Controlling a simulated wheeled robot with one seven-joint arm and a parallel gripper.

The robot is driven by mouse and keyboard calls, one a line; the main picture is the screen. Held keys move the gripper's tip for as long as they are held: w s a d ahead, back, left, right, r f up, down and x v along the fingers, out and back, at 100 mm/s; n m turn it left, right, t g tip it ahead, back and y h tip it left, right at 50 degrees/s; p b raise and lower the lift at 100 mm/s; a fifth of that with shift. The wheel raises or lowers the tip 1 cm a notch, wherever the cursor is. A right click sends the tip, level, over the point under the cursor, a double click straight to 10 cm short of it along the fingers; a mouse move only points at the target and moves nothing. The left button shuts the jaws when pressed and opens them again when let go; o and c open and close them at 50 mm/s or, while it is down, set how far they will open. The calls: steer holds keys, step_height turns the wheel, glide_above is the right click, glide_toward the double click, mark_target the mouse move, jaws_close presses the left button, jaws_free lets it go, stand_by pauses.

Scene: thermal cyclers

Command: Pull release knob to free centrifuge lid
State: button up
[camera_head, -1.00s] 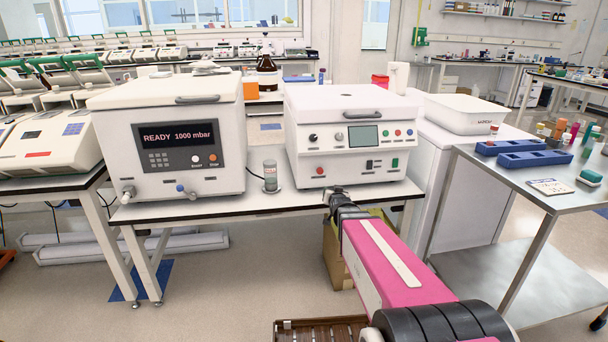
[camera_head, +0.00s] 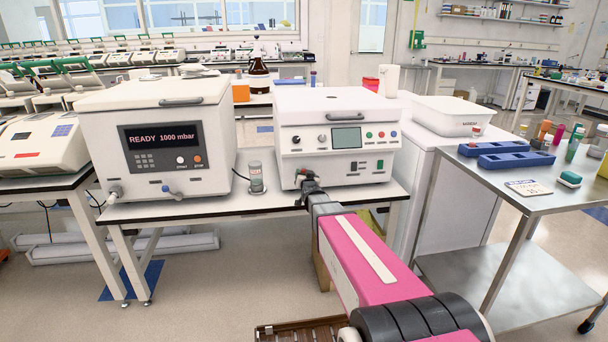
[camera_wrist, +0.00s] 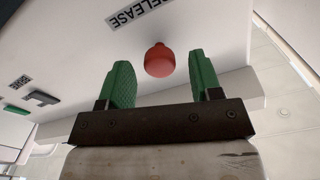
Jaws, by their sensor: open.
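The centrifuge is the white box (camera_head: 338,105) at the right of the bench in the head view, with a small display and several knobs and buttons; its lid (camera_head: 335,97) looks shut. In the wrist view a red release knob (camera_wrist: 160,61) stands out from the white front panel beside a RELEASE label (camera_wrist: 138,11). My gripper (camera_wrist: 159,75) is open, its green fingers on either side of the knob's line with gaps to both. The knob appears at or just beyond the fingertips; I see no contact. In the head view my gripper (camera_head: 309,179) is at the panel's lower left, covering the knob.
A white machine (camera_head: 157,133) reading READY 1000 mbar stands left on the bench. A small capped bottle (camera_head: 256,177) stands between the machines, left of my gripper. A metal cart (camera_head: 520,200) with blue racks is at the right.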

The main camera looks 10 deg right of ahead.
steer(key=shift+w, duration=1.2)
jaws_close()
steer(key=shift+s, duration=1)
jaws_free()
